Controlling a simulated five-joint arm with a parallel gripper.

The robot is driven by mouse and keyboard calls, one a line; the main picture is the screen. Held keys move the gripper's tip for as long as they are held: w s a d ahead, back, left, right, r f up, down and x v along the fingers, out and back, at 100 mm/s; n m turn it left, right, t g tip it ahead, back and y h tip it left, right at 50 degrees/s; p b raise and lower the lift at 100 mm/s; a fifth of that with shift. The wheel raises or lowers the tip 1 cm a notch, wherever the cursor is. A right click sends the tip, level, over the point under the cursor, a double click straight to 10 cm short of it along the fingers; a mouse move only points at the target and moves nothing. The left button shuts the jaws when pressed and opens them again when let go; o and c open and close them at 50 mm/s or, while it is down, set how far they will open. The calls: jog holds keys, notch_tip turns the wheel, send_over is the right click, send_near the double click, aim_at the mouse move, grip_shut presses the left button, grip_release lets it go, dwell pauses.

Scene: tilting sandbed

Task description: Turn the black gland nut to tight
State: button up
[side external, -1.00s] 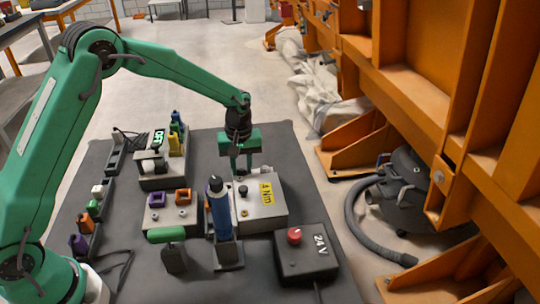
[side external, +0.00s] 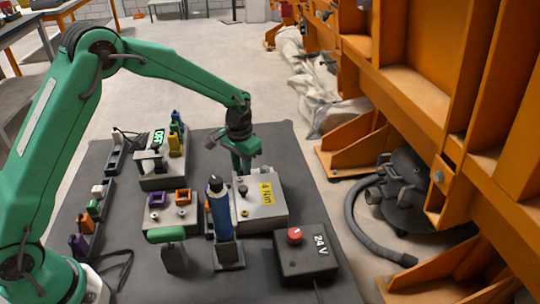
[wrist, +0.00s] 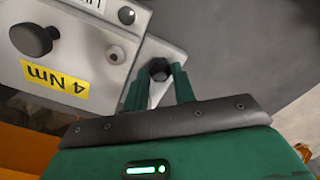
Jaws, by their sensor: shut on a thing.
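The black gland nut (wrist: 159,68) shows in the wrist view as a small dark nut on a pale bracket (wrist: 152,48) beside the grey 4 Nm box (wrist: 88,45). My gripper (wrist: 160,80) has its two green fingers around the nut and is shut on it. In the side external view, my gripper (side external: 243,168) is low and turned behind the far edge of the 4 Nm box (side external: 266,212). The nut is hidden there by the gripper and box. I cannot tell how tight the nut is.
A black knob (side external: 243,190) stands on the 4 Nm box near my gripper. A blue bottle-shaped tool (side external: 220,210) stands upright in front. A 24 V box with a red button (side external: 295,236) is at the right front. Grey mat left of the gripper is partly clear.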

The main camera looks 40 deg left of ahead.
jog(key=m, duration=0.5)
jog(key=shift+r+m, duration=0.1)
jog(key=shift+m, duration=0.2)
jog(key=m, duration=0.5)
jog(key=o, duration=1)
jog(key=shift+s+d+n, duration=0.1)
jog(key=shift+d+n, duration=0.05)
jog(key=shift+n, duration=0.25)
